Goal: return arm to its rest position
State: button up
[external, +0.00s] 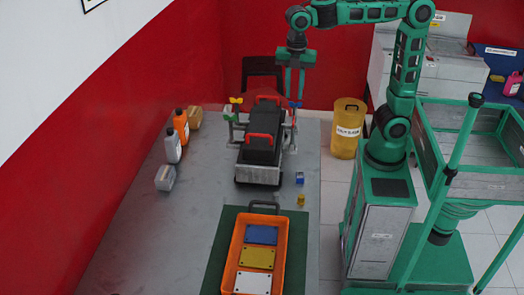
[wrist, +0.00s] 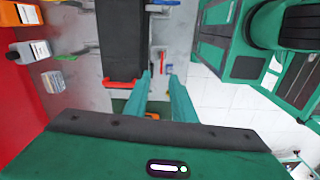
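My arm (external: 408,60) is green and reaches left from its column, high over the far end of the grey table. My gripper (external: 293,93) hangs pointing down above the far end of the engine trainer. In the wrist view my gripper's two green fingers (wrist: 160,76) stand apart with a clear gap and nothing held between them. The engine trainer (external: 258,155) is a dark block with red handles; its dark top also shows in the wrist view (wrist: 119,40). The gripper looks apart from it.
An orange tray (external: 236,254) with blue, yellow and white plates lies on a green mat at the table's near end. Bottles (external: 172,148) stand along the left red wall. A yellow bin (external: 348,130) stands right of the table. Small blue and yellow items lie near its right edge.

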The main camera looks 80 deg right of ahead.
jog(key=s+d+f+m, duration=0.4)
jog(key=s+d+m, duration=0.15)
jog(key=d, duration=0.35)
jog(key=s+d+f+m, duration=0.4)
jog(key=s+d+m, duration=0.1)
jog(key=d+m, duration=0.25)
jog(key=s+d+f+m, duration=0.3)
jog(key=s+f+m, duration=0.1)
jog(key=s+m, duration=0.1)
jog(key=s+d+f+m, duration=0.4)
jog(key=s+f+m, duration=0.1)
jog(key=s, duration=0.3)
jog(key=shift+w+f, duration=0.2)
jog(key=shift+w, duration=0.4)
